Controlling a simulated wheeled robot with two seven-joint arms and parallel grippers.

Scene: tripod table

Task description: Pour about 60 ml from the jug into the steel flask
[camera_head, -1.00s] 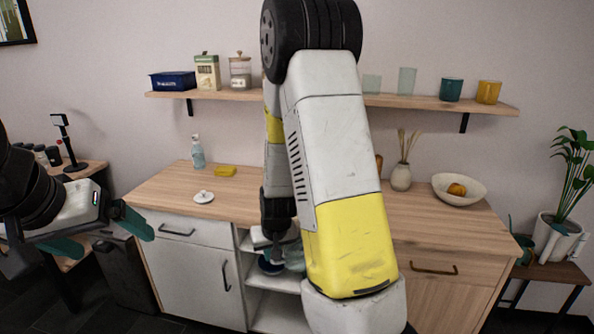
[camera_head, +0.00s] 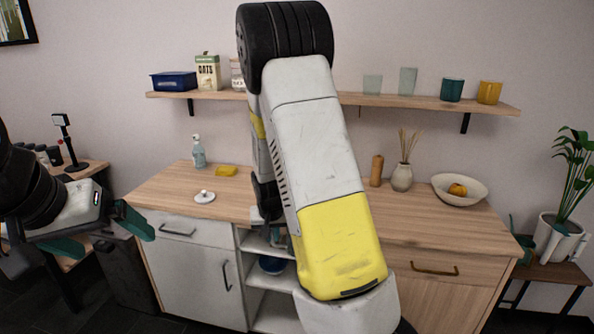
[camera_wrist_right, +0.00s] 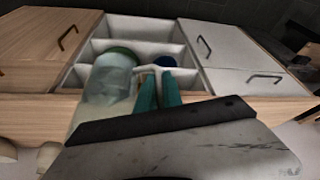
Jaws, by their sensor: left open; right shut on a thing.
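The jug (camera_wrist_right: 108,82) is a pale, see-through vessel with a green end and a light handle, seen in the right wrist view. My right gripper (camera_wrist_right: 158,92) has its teal fingers shut on the jug's handle. The jug is above or in front of the open shelves; its contents are unclear. In the head view my right arm hides the jug and most of that gripper. My left gripper (camera_head: 112,240) is open and empty at the left, in front of the cabinet. I cannot make out the steel flask in either view.
A blue bowl (camera_head: 270,264) sits in the open shelves. My right arm blocks the counter's middle.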

